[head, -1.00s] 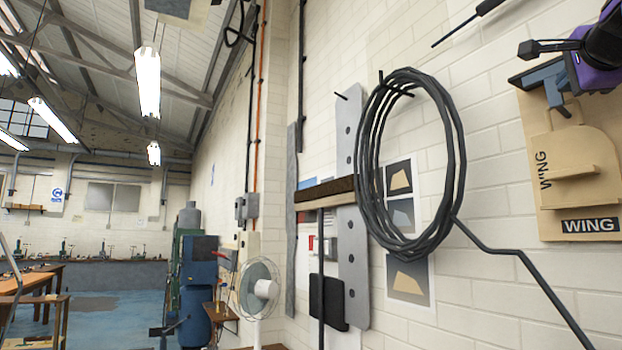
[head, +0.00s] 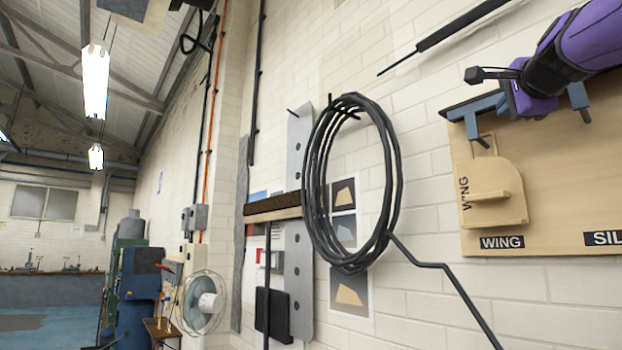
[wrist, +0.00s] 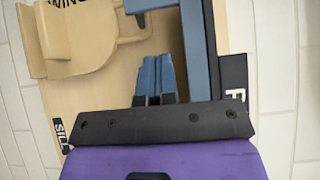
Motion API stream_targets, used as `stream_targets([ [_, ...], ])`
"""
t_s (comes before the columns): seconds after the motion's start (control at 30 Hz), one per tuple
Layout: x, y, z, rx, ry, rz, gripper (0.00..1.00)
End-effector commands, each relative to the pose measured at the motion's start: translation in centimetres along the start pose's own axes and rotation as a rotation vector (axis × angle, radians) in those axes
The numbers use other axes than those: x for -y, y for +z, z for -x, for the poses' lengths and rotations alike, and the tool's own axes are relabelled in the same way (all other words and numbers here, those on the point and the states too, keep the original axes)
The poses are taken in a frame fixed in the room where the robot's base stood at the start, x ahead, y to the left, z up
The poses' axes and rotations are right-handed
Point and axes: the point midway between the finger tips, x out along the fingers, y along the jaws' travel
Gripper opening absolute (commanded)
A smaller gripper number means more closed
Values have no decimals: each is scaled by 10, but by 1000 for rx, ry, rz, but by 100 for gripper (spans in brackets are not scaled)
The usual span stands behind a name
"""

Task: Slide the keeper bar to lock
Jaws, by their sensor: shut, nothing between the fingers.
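A wooden board (head: 560,232) hangs on the wall at the right of the head view. The blue keeper bar (head: 490,104) lies along its top edge, with a short stub pointing down at its left end. The bar (wrist: 196,50) runs upright in the wrist view, with its stub at the top. My gripper (wrist: 156,62) is shut and empty, its fingers beside the bar with a thin gap seen between them. Whether they touch it deeper in cannot be told. My purple gripper body hides part of the bar in the head view.
A wooden piece with a ledge (head: 492,195) sits on the board above a WING label (head: 502,242). A black hose coil (head: 345,180) hangs on the wall to the left, with a fan (head: 203,302) farther left.

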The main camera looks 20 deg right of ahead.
Motion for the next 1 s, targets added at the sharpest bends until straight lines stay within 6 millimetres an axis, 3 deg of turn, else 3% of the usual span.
stream_targets([
  [0.3, 0, 0, 54, 0, -1, -1, 0],
  [0.5, 0, 0, 75, 1, 0, -1, 0],
  [1.0, 0, 0, 80, 0, 1, -1, 0],
])
